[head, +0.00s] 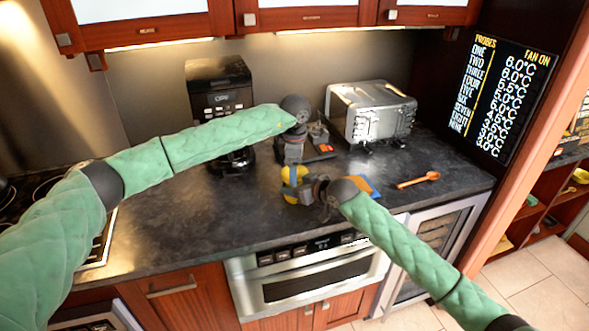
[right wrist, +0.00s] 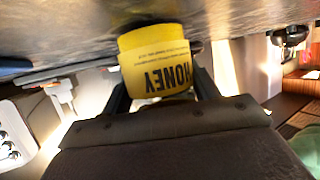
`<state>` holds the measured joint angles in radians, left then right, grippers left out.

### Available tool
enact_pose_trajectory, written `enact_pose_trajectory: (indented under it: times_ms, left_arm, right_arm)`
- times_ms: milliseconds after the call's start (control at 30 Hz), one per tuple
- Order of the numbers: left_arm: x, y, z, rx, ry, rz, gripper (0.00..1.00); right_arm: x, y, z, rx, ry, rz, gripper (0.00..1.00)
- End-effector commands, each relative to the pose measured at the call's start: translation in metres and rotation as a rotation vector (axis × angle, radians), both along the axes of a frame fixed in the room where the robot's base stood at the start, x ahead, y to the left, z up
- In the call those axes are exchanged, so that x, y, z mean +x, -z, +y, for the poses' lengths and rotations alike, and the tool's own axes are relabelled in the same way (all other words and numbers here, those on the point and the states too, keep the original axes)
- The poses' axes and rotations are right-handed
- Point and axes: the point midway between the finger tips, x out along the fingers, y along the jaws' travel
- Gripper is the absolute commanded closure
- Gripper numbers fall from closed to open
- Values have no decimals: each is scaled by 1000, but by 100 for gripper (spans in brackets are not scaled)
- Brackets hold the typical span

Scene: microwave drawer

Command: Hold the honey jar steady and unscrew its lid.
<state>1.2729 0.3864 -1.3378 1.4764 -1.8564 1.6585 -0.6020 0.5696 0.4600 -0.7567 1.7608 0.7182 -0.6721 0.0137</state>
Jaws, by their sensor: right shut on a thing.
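The yellow honey jar (head: 291,197) stands near the counter's front edge in the head view. In the right wrist view the jar (right wrist: 158,62) sits between the fingers, its HONEY label upside down in the picture. My right gripper (head: 298,187) is shut on the jar's body, reaching in from the right. My left gripper (head: 291,160) points down just behind and above the jar in the head view. I cannot tell whether its fingers are open or shut, or whether they touch the jar. The lid cannot be made out clearly in either view.
A dark coffee machine (head: 218,88) and a silver toaster (head: 371,112) stand at the back of the dark counter (head: 225,215). A blue and orange flat item (head: 369,186) and an orange spoon (head: 418,180) lie right of the jar. A microwave drawer (head: 315,278) is below. The counter left of the jar is clear.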

Motion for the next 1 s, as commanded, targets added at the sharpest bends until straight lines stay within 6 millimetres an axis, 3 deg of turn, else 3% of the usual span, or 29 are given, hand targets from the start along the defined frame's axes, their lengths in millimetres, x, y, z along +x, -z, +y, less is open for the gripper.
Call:
enact_pose_trajectory:
  times_ms: [300, 333, 400, 433, 733, 1000]
  left_arm:
    - [0, -1, -1, -1, -10, -2, 53]
    - [0, -1, 0, -1, -9, -2, 19]
    - [0, 0, 0, -1, -9, -1, 6]
    - [0, 0, 0, -1, -9, -1, 4]
    - [0, -4, -1, -1, -7, -1, 4]
    - [0, -32, -1, -1, -7, -2, 4]
  right_arm:
    - [-1, 1, 1, 1, -2, 1, 100]
    - [-1, 0, 1, 1, -2, 1, 100]
    - [-1, 0, 1, 1, -2, 1, 100]
    - [-1, 1, 1, 1, -2, 1, 100]
    - [0, 0, 0, -1, 0, 1, 100]
    - [0, 1, 0, 0, -1, 1, 100]
